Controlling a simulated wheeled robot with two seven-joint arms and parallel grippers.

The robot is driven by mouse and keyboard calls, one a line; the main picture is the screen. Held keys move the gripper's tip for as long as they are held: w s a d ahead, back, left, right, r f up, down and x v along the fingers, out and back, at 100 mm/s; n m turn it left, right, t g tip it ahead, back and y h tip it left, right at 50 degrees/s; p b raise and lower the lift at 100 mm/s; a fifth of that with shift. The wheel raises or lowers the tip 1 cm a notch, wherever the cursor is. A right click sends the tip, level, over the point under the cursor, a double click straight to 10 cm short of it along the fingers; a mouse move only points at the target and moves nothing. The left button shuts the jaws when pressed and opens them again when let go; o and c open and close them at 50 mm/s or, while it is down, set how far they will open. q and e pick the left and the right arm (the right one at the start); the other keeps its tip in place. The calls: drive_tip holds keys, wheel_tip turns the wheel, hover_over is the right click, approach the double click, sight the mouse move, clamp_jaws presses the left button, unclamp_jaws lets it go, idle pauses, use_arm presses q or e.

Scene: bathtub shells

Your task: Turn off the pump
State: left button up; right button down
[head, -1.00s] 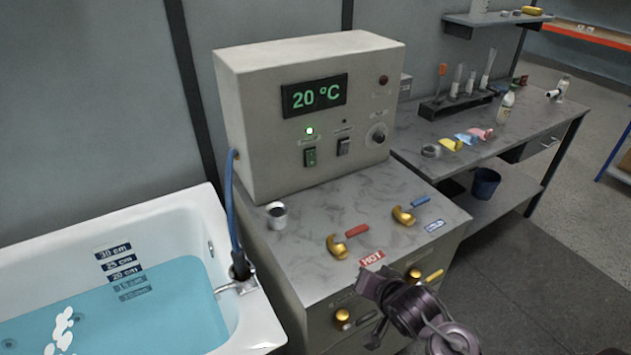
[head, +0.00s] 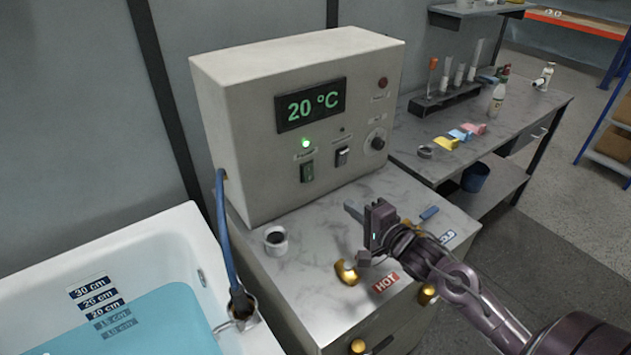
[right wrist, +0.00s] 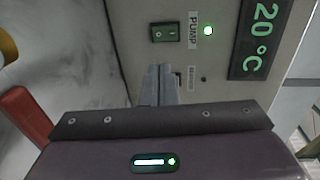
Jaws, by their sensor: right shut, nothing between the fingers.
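The control box (head: 235,120) stands on the marble-topped cabinet. Its green pump switch (head: 307,171) is on the front below a lit green light (head: 306,144). In the right wrist view the pump switch (right wrist: 165,33) sits beside the "PUMP" label (right wrist: 193,30) and the lit light (right wrist: 208,31). My right gripper (head: 353,211) is shut and empty, in front of the box and lower than the switch, apart from it. Its closed fingers (right wrist: 160,84) also show in the right wrist view, pointing toward the panel. My left gripper is not in view.
A second switch (head: 342,157) and a knob (head: 376,140) are right of the pump switch. The display (head: 311,104) reads 20 °C. A white cup (head: 276,240), brass taps and the HOT label (head: 385,283) are on the cabinet. A blue hose (head: 226,240) runs to the bathtub (head: 185,225).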

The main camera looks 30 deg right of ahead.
drive_tip(key=p, duration=0.1)
approach(309, 177)
drive_tip(key=w, duration=0.2)
drive_tip(key=w+f+p, duration=0.1)
drive_tip(key=w, duration=0.1)
drive_tip(key=w+p, duration=0.1)
drive_tip(key=w, duration=0.1)
drive_tip(key=shift+w+a+f, duration=0.15)
drive_tip(key=shift+w+a, duration=0.2)
drive_tip(key=shift+a, duration=0.05)
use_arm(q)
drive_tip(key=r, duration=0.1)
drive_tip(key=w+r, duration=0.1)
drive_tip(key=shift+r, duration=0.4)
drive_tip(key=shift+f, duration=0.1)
use_arm(e)
drive_tip(key=shift+f, duration=0.1)
